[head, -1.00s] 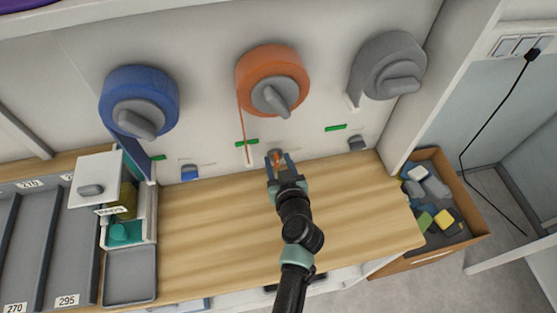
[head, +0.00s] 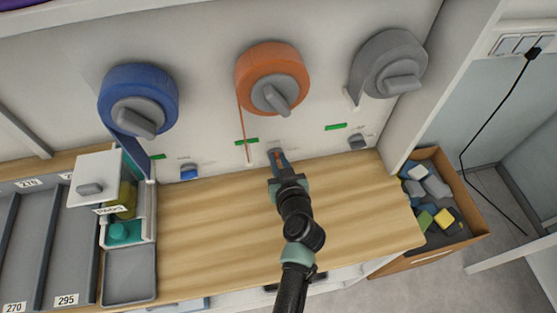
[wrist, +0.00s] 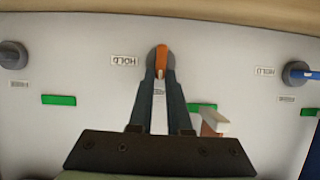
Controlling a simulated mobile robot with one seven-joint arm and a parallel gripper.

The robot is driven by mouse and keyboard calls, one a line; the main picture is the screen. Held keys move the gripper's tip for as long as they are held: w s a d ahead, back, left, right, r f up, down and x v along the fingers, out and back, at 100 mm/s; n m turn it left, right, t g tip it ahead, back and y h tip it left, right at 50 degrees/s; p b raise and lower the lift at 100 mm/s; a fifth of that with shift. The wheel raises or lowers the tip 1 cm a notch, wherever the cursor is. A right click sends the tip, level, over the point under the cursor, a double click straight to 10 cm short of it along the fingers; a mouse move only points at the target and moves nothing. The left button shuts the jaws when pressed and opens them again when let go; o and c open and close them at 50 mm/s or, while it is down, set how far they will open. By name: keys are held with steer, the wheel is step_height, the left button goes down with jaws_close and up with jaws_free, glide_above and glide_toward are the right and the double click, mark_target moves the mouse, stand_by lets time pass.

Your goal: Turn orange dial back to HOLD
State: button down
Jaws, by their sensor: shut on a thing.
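The orange dial (wrist: 161,57) is a small knob with an orange pointer on a grey round base, on the white panel. In the wrist view its pointer stands upright in the picture. An inverted HOLD label (wrist: 125,61) is to the left of the dial, and another label, too small to read, is between my fingers. My gripper (wrist: 160,76) is shut on the dial's pointer, a finger on each side. In the head view my gripper (head: 279,157) meets the panel below the orange reel (head: 270,78), and its fingers hide part of the dial.
A blue dial (head: 189,173) and a grey dial (head: 356,142) flank the orange one. A blue reel (head: 138,100) and a grey reel (head: 390,65) hang above. The wooden bench (head: 225,225) is mostly clear. A box of blocks (head: 452,251) stands at the right.

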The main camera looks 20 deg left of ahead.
steer(key=m+y+b, duration=0.1)
steer(key=b, duration=0.1)
steer(key=d+m+g+b, duration=0.1)
steer(key=b, duration=0.2)
steer(key=shift+w+f+m+y, duration=0.35)
steer(key=shift+f+m+y, duration=0.05)
steer(key=m+b, duration=0.1)
steer(key=m+y+b, duration=0.1)
steer(key=b, duration=0.1)
steer(key=m+y+b, duration=0.1)
steer(key=b, duration=0.1)
steer(key=shift+w+d+f+m+g, duration=0.25)
steer(key=shift+d+f+m+g, duration=0.05)
steer(key=shift+d+f+m, duration=0.1)
steer(key=m+y+b, duration=0.1)
steer(key=m+b, duration=0.1)
steer(key=m+y+b, duration=0.1)
steer(key=m+b, duration=0.1)
steer(key=shift+w+d+f+y+b, duration=0.1)
steer(key=shift+d+f+y+b, duration=0.05)
steer(key=shift+f+y+b, duration=0.2)
steer(key=shift+f+m+y+b, duration=0.2)
steer(key=shift+m+y+b, duration=0.25)
steer(key=shift+m+b, duration=0.65)
steer(key=shift+m, duration=0.3)
steer(key=c, duration=0.9)
jaws_free()
steer(key=shift+o, duration=0.2)
